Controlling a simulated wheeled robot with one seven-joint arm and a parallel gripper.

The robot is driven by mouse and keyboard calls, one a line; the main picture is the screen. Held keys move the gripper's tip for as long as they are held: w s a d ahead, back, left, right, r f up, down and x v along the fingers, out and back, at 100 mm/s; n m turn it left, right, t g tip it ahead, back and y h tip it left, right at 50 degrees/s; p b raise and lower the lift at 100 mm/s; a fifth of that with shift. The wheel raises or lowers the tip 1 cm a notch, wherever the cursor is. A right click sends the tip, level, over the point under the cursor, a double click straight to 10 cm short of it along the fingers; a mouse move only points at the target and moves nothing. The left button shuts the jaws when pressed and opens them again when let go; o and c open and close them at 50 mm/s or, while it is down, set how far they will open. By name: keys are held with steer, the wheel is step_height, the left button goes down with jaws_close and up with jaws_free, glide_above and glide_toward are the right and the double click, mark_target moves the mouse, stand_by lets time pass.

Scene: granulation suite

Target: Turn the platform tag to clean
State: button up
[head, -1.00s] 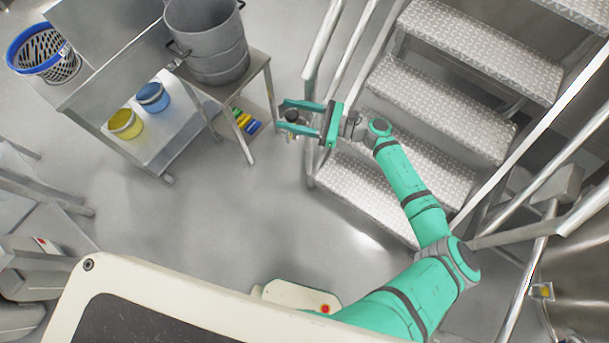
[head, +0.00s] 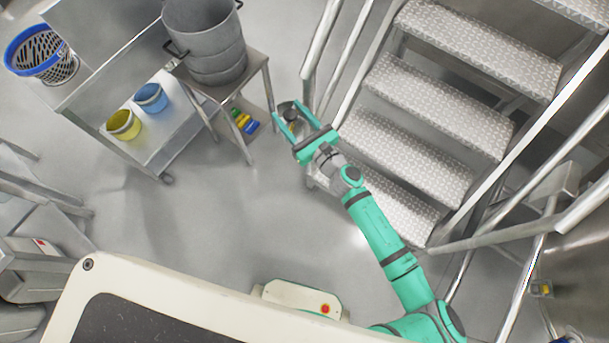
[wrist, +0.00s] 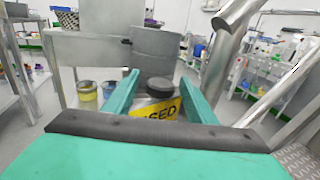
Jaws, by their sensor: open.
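The platform tag (wrist: 157,109) is a yellow plate with black letters, of which "SED" is readable in the wrist view. A dark round knob (wrist: 160,88) sits above it. In the head view the dark knob (head: 291,115) shows near the foot of the stair rail, between my fingers. My gripper (head: 287,109) is open, with one green finger on each side of the knob. In the wrist view my gripper (wrist: 160,77) has visible gaps beside the knob. The lower part of the tag is hidden by my gripper body.
The metal stairs (head: 412,155) and handrail (head: 322,50) stand close on the right. A small steel table (head: 243,80) with a grey drum (head: 205,40) is at the left. A trolley (head: 155,155) carries yellow and blue pails. Open floor (head: 200,215) lies between.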

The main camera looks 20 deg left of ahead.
steer(key=shift+m+t+h, duration=1.7)
steer(key=shift+t+h, duration=0.1)
steer(key=shift+w+m+t+h, duration=0.1)
steer(key=shift+m+t+h, duration=1.05)
steer(key=shift+h, duration=0.75)
steer(key=shift+m, duration=0.25)
steer(key=shift+d+m+h, duration=0.1)
steer(key=shift+m+h, duration=0.3)
steer(key=shift+h, duration=0.4)
steer(key=shift+m+t+h, duration=0.45)
steer(key=shift+m+h, duration=0.55)
steer(key=shift+h, duration=0.5)
steer(key=s+d+m+g, duration=0.1)
steer(key=s+d+m, duration=0.3)
steer(key=s+m, duration=0.4)
steer(key=s+d+f+m+g, duration=0.1)
steer(key=s+d+m, duration=0.2)
steer(key=s+m, duration=0.5)
steer(key=s+d+f+m, duration=0.1)
steer(key=s+d+m, duration=0.3)
steer(key=s+m, duration=0.4)
steer(key=shift+s+d+f+m+g, duration=0.2)
steer(key=shift+s+d+m+g, duration=0.2)
steer(key=shift+s, duration=1.55)
